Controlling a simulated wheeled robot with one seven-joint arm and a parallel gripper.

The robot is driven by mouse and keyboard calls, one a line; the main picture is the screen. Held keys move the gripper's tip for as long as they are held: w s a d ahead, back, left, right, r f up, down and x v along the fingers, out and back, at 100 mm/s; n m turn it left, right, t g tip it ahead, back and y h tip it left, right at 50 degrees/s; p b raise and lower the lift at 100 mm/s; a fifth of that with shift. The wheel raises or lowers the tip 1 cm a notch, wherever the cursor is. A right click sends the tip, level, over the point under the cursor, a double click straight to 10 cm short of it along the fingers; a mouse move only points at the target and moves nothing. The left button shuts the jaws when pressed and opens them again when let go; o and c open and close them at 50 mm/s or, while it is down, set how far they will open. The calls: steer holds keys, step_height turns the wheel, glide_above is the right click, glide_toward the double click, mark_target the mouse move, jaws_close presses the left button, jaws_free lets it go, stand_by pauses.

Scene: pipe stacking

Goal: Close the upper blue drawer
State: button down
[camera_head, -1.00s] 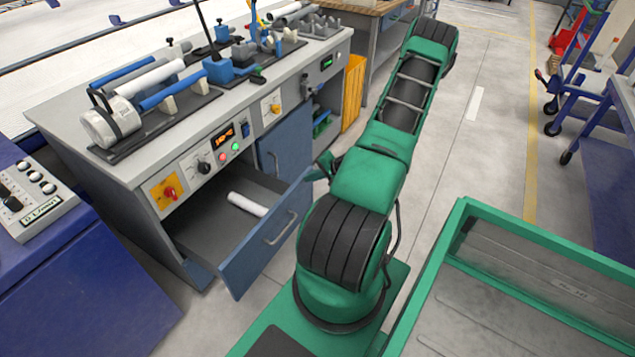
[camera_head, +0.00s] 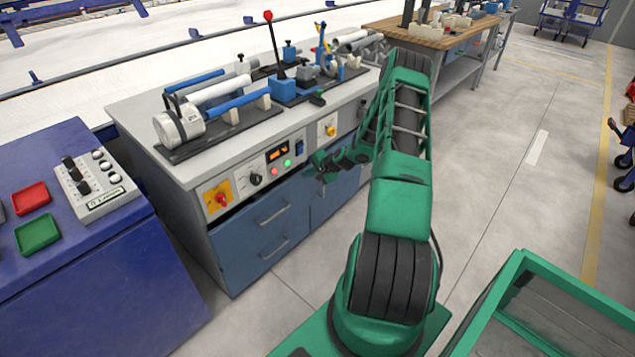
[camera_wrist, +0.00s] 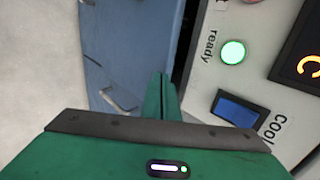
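The upper blue drawer (camera_head: 250,225) is in the grey workbench, below the control panel. Its front looks flush or nearly flush with the bench, with a dark slit along its top edge. Its inside is hidden. A blue front with a handle also shows in the wrist view (camera_wrist: 115,60), beside a dark gap next to the panel. My gripper (camera_head: 322,183) is just right of the upper drawer's top corner, close to the bench front. In the wrist view its green fingers (camera_wrist: 161,95) are together, with nothing seen between them.
A lower blue drawer (camera_head: 240,262) sits below, looking shut. The control panel (camera_head: 252,178) with knobs and lit buttons is just above. Pipes and fixtures stand on the bench top (camera_head: 140,122). A blue console (camera_head: 90,290) stands at left.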

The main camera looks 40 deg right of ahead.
steer(key=w, duration=0.2)
steer(key=shift+w+a, duration=0.1)
steer(key=shift+w, duration=0.5)
steer(key=shift+w+a+r, duration=0.1)
steer(key=shift+r, duration=0.05)
steer(key=s+d+r, duration=0.1)
steer(key=s+r, duration=0.5)
steer(key=s, duration=0.6)
steer(key=shift+r, duration=0.2)
